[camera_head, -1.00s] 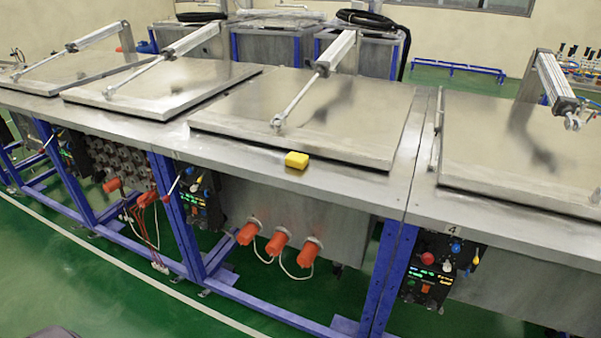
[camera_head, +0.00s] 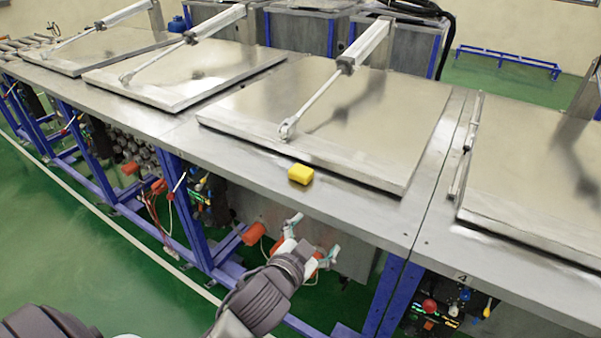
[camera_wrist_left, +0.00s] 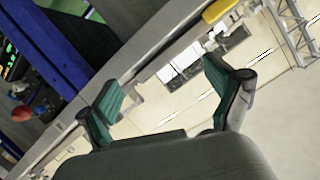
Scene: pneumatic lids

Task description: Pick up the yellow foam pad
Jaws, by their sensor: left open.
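The yellow foam pad (camera_head: 301,174) lies on the front ledge of the steel workbench (camera_head: 232,165), in front of a closed metal lid. It also shows at the upper edge of the left wrist view (camera_wrist_left: 219,10). My left gripper (camera_head: 310,237) is open and empty in the head view, in front of the bench and below the pad, apart from it. Its two green-padded fingers (camera_wrist_left: 162,100) stand wide apart in the left wrist view. My right gripper is not in view.
Metal lids (camera_head: 330,120) with pneumatic cylinders (camera_head: 366,42) cover the bench top. Orange connectors (camera_head: 254,233) sit on the bench front near my left gripper. A blue-framed control panel (camera_head: 455,300) is at lower right. The ledge around the pad is clear.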

